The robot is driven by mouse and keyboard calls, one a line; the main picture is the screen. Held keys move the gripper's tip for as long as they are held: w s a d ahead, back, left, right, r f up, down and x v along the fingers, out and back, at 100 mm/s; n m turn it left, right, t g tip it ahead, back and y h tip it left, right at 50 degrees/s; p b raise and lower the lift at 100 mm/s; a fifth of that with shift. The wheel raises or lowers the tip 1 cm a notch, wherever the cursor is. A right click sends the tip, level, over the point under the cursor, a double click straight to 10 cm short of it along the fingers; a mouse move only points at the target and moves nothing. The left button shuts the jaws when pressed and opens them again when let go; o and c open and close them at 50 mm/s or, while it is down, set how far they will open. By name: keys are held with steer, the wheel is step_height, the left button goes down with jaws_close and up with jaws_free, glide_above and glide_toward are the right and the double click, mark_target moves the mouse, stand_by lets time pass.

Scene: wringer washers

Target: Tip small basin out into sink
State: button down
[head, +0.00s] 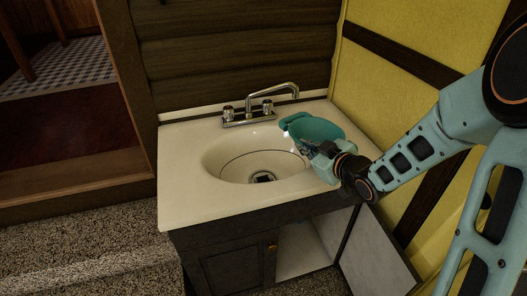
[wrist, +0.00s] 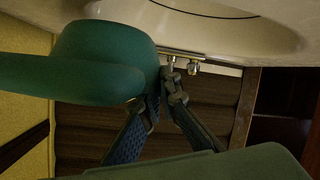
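The small basin (head: 318,129) is teal with a rounded body and a lip or handle at its left; it also shows large and dark green in the wrist view (wrist: 105,50). It is over the right rear part of the white sink (head: 225,160), and looks raised above the counter. My gripper (head: 322,152) is at its near side. In the wrist view the fingers (wrist: 163,95) close in on the basin's wall, and the gripper appears shut on it. I cannot tell what is inside the basin.
A chrome faucet (head: 262,110) with two knobs stands behind the sink bowl, its spout beside the basin. A yellow wall (head: 385,100) is close on the right. The cabinet door (head: 375,250) below hangs open. The left counter is clear.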

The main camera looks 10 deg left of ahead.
steer(key=d+r+p, duration=0.4)
steer(key=shift+w+d+r+p, duration=0.15)
steer(key=shift+d+r+p, duration=0.1)
steer(key=shift+d+p, duration=0.1)
steer(key=shift+d+r+p, duration=0.2)
steer(key=shift+d+p, duration=0.15)
steer(key=shift+d, duration=0.15)
